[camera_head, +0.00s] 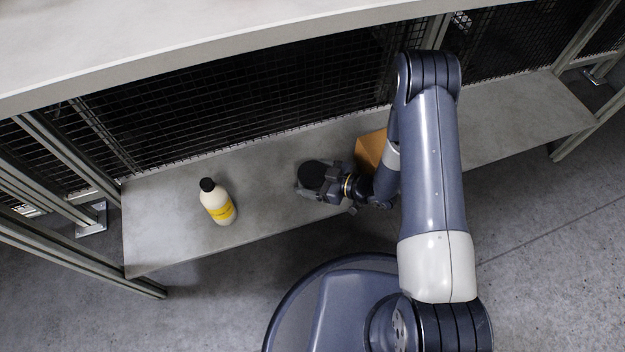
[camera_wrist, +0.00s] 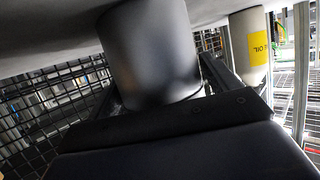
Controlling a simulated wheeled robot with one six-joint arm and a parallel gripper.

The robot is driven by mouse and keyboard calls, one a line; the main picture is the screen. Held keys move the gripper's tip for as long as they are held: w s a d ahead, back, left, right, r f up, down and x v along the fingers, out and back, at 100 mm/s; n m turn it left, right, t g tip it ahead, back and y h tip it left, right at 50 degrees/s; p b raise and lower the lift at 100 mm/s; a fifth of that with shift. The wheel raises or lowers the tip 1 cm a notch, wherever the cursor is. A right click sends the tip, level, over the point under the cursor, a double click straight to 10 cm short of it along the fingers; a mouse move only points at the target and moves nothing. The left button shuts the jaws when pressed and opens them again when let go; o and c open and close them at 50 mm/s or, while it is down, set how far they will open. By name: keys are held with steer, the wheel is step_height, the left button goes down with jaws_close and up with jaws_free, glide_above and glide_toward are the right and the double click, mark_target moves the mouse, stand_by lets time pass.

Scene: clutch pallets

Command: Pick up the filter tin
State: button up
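The filter tin, a dark cylinder with a round black top (camera_head: 312,174), stands on the grey lower shelf (camera_head: 265,170) near the middle of the head view. In the wrist view the tin (camera_wrist: 148,50) is large and close, partly blurred, with the shelf surface along the top of the picture. My gripper (camera_head: 318,184) is low at the shelf and reaches the tin from the right. Its fingers (camera_wrist: 160,88) lie on both sides of the tin, close to its edges. I cannot tell whether they touch it.
A cream bottle with a black cap and yellow label (camera_head: 217,202) stands to the left; it also shows in the wrist view (camera_wrist: 250,45). An orange-brown box (camera_head: 370,150) is behind my wrist. Wire mesh (camera_head: 240,100) backs the shelf, and an upper shelf (camera_head: 200,40) overhangs.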

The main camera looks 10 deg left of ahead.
steer(key=c, duration=0.9)
